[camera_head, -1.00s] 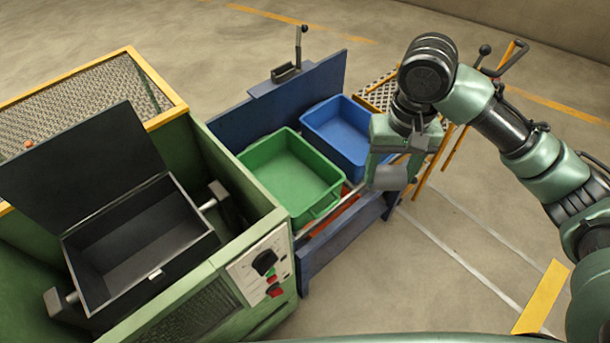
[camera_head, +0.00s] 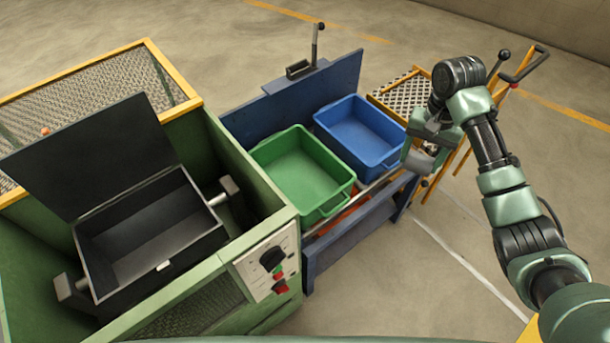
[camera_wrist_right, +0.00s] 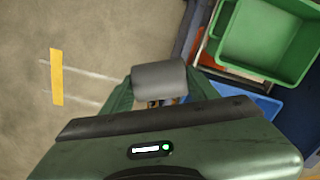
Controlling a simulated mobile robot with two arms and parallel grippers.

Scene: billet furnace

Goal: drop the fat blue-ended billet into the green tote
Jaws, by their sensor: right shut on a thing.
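The green tote (camera_head: 312,212) stands on the blue bench, left of the blue tote; I see no billet in it. It also shows at the upper right of the right wrist view (camera_wrist_right: 262,68). My right gripper (camera_head: 424,153) is shut on a thick grey billet (camera_head: 416,161), in the air just right of the blue tote. In the right wrist view the billet (camera_wrist_right: 160,78) lies crosswise between the fingers. A blue end cannot be made out on it. My left gripper is not in view.
The blue tote (camera_head: 385,160) stands between my right gripper and the green tote. The blue bench (camera_head: 345,243) has a raised back panel with a lever. A green furnace (camera_head: 215,268) with an open black box stands at left. A yellow-framed stand (camera_head: 408,90) is beyond the blue tote.

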